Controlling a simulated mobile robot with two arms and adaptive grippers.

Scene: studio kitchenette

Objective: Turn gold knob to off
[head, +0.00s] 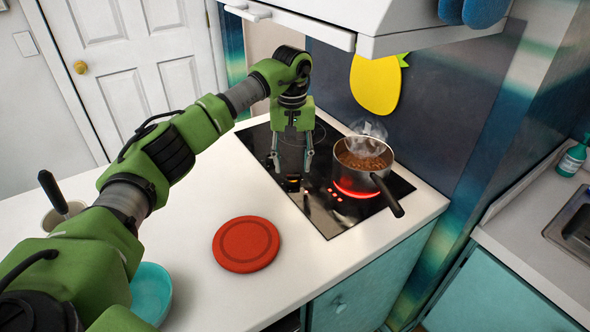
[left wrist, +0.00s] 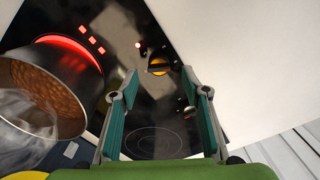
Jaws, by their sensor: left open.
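The gold knob (left wrist: 158,66) sits on the black glass cooktop (left wrist: 128,30), with a dark bar across its yellow-orange face. It shows small in the head view (head: 293,181), just below my left gripper (head: 292,168). My left gripper is open, with its fingers pointing down over the cooktop. In the left wrist view, the gripper (left wrist: 162,80) has its two teal-padded fingers on either side of the line to the knob. The fingers hold nothing, and I cannot tell whether they touch the glass. My right gripper is out of view.
A steaming pot (head: 352,178) of brown food stands on a red-glowing burner right of the gripper, its handle toward the front. A small silvery knob (left wrist: 190,112) lies near one finger. A red round mat (head: 246,244) and teal bowl (head: 152,292) are on the white counter.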

